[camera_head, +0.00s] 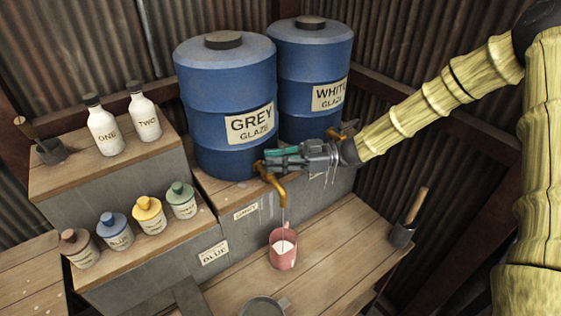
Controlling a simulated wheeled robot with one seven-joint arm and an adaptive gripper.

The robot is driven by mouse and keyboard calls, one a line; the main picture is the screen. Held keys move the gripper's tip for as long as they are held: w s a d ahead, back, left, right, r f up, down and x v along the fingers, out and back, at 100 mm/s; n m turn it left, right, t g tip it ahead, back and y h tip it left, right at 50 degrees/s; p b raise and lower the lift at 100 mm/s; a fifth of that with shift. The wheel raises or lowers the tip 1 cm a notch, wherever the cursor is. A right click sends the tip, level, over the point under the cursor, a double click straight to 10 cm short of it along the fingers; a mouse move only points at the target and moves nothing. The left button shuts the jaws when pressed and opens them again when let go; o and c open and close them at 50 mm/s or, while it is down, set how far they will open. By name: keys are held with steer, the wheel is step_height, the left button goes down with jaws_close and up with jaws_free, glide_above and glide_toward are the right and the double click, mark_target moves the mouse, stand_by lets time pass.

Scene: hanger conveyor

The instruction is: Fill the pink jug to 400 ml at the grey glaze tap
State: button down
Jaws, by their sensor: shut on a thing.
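The blue drum labelled GREY GLAZE (228,100) stands on the raised shelf, with a brass tap (271,183) low on its front. My gripper (272,161) is at the top of this tap and shut on its handle, which the fingers mostly hide. A thin stream (284,218) runs from the spout down into the pink jug (281,262). The jug stands upright on the wooden bench under the spout, apart from my gripper. Pale liquid shows inside it, but I cannot read any level marks.
A WHITE GLAZE drum (311,65) with its own tap (347,132) stands behind my gripper. Several small bottles (150,214) line the left step. A grey pan (264,306) lies at the front; a brush pot (402,234) stands right. Bench right of the jug is clear.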

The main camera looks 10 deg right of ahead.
steer(key=shift+w+r, duration=0.1)
steer(key=c, duration=1.4)
jaws_free()
steer(key=shift+d, duration=0.1)
steer(key=d, duration=1.2)
steer(key=shift+s, duration=0.3)
